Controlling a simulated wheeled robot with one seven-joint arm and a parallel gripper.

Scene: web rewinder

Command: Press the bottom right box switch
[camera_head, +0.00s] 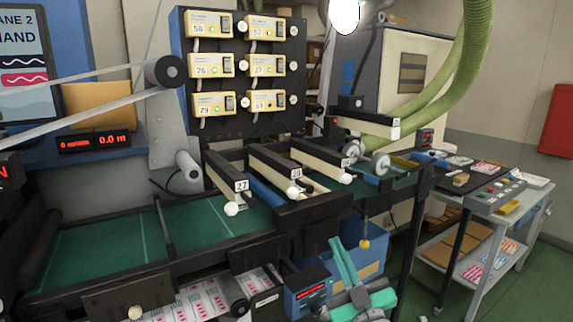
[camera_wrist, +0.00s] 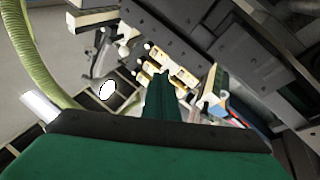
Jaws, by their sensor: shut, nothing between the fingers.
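A dark panel (camera_head: 243,125) in the head view carries cream switch boxes in two columns and three rows. The bottom right box (camera_head: 268,101) has a small display, a lit green spot and a dark switch at its right side. My gripper (camera_head: 337,243) is green, at the bottom middle of the head view, well below and right of the panel and apart from it. In the wrist view my gripper (camera_wrist: 163,76) is shut and empty, with its fingers pointing up the picture. Tilted cream parts (camera_wrist: 180,79) lie beyond the fingertips; I cannot tell which box they are.
Cream bars (camera_head: 282,166) with white round knobs stick out between my gripper and the panel. Green conveyor beds (camera_head: 205,222) run along the front. A grey control table (camera_head: 500,190) stands at the right. A green hose (camera_head: 470,50) hangs at the upper right.

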